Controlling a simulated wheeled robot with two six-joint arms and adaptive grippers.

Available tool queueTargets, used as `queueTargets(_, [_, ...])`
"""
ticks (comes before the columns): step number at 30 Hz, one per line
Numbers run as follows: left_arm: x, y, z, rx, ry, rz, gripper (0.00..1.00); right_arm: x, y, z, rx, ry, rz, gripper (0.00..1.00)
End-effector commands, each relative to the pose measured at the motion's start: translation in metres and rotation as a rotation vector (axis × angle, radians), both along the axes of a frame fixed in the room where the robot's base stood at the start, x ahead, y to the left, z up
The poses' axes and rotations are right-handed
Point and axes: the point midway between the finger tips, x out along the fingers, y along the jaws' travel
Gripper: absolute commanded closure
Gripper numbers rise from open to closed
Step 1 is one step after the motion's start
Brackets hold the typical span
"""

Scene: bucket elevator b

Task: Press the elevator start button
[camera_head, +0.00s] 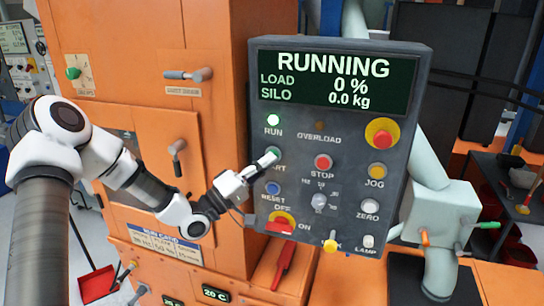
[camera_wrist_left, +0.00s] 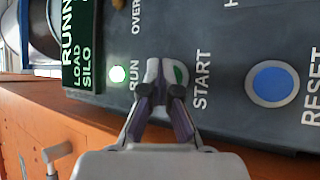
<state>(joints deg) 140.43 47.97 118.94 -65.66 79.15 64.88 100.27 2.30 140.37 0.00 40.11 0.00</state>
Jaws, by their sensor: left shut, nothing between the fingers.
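The grey control panel (camera_head: 345,130) faces me, and its display (camera_head: 335,82) reads RUNNING, load 0 %, silo 0.0 kg. The RUN lamp (camera_head: 273,120) glows whitish green and also shows lit in the left wrist view (camera_wrist_left: 118,74). The green start button (camera_head: 273,151) is mostly hidden by my left gripper (camera_head: 262,163). In the left wrist view, a green part of the start button (camera_wrist_left: 181,74) shows beside the closed fingertips (camera_wrist_left: 164,76). The left gripper is shut and empty, its tips at the button; contact cannot be told for sure. My right gripper is not in view.
The blue RESET button (camera_head: 272,188), red STOP button (camera_head: 323,162) and a red-and-yellow emergency stop (camera_head: 381,133) are close by on the panel. An orange cabinet (camera_head: 160,40) stands left of the panel.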

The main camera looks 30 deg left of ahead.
Motion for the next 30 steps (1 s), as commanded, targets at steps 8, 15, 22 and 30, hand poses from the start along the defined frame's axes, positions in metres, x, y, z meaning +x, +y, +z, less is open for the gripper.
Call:
queueTargets(8, [-0.013, -0.003, 0.001, -0.001, 0.000, 0.000, 1.00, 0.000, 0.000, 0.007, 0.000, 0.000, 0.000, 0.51])
queueTargets(15, [-0.013, -0.003, 0.000, -0.001, 0.000, 0.000, 1.00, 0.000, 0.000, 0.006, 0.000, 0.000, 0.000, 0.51])
queueTargets(22, [-0.028, -0.006, 0.003, -0.004, 0.003, -0.001, 1.00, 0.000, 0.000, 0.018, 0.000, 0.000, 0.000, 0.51])
queueTargets(30, [-0.054, -0.013, 0.002, -0.004, 0.004, 0.000, 1.00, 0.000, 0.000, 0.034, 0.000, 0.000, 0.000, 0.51])
